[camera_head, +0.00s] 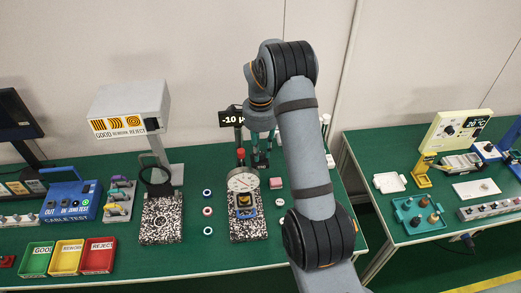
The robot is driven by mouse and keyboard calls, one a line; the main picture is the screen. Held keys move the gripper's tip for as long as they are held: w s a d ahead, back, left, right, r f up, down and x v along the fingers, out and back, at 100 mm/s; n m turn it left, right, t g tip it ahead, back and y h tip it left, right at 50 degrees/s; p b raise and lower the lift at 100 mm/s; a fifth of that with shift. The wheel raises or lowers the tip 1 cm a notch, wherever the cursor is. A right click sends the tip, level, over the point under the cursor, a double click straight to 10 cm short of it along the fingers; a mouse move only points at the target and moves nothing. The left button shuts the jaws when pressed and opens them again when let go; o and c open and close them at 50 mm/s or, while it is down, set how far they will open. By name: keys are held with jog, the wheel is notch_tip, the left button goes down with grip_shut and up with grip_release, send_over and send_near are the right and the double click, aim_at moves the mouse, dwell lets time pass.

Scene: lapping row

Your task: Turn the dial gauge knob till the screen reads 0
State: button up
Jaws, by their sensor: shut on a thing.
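My gripper (261,162) points down just behind and to the right of the dial. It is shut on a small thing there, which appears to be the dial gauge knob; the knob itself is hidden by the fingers.
A magnifier on a second granite plate (161,220) stands to the left, with small rings (207,211) between. Green, yellow and red bins (97,255) are at the front left. A pink block (276,183) lies close right of the gauge. A second table (440,190) is at right.

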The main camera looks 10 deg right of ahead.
grip_shut()
jog(key=shift+w+n, duration=0.1)
jog(key=shift+n, duration=0.4)
jog(key=n+b, duration=0.1)
jog(key=n, duration=0.1)
jog(key=shift+d+n+b, duration=0.1)
jog(key=shift+n+b, duration=0.25)
jog(key=shift+n, duration=0.05)
jog(key=n+b, duration=0.1)
jog(key=n, duration=0.3)
jog(key=shift+n, duration=0.3)
jog(key=n, duration=0.4)
jog(key=shift+w+r, duration=0.1)
jog(key=n, duration=0.5)
jog(key=shift+n, duration=0.4)
jog(key=shift+o, duration=1.8)
grip_release()
jog(key=o, duration=0.4)
